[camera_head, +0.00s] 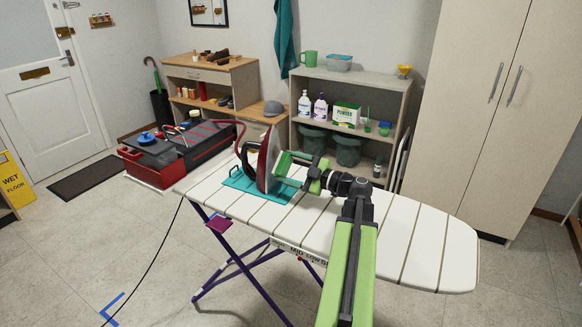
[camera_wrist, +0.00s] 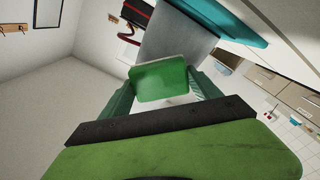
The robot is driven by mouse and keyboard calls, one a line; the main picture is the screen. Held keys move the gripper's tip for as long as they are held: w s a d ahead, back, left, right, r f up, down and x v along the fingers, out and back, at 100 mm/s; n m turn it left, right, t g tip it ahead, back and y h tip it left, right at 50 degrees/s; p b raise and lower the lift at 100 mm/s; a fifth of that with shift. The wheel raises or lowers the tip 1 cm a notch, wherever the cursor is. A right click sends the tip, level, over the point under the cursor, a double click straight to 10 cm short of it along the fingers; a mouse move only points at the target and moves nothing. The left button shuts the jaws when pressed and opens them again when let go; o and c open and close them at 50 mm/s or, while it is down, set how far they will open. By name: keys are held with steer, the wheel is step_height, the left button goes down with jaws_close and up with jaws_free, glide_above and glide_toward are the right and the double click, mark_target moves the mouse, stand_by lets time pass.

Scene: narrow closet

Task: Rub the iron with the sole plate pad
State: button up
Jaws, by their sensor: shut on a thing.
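The iron (camera_head: 263,163), dark red with a grey sole plate, stands upright on a teal mat (camera_head: 240,188) on the ironing board (camera_head: 400,235). Its sole plate faces right, toward my gripper (camera_head: 294,168). In the wrist view the grey sole plate (camera_wrist: 178,42) lies just beyond my fingertips. My gripper is shut on the green sole plate pad (camera_wrist: 158,83), which sits between the two teal-green fingers. The pad (camera_head: 282,163) is right beside the sole plate; I cannot tell whether it touches. The iron's far side is hidden.
A red and black toolbox-like case (camera_head: 180,150) sits beyond the board's left end. A shelf (camera_head: 350,85) with bottles and a powder box stands behind. A tall cabinet (camera_head: 510,100) is at right. The board's right half is mostly clear apart from my arm.

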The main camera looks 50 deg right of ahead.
mark_target(275, 143)
steer(key=shift+w+a, duration=0.2)
steer(key=shift+w, duration=0.5)
step_height(275, 143, up, 4)
steer(key=p, duration=0.3)
steer(key=shift+s+f+p, duration=0.1)
steer(key=shift+s+p, duration=0.05)
steer(key=shift+p, duration=0.25)
step_height(275, 143, up, 4)
steer(key=p, duration=0.4)
steer(key=shift+f, duration=0.15)
steer(key=shift+f, duration=0.1)
step_height(275, 143, down, 8)
steer(key=b, duration=0.8)
steer(key=shift+r, duration=0.35)
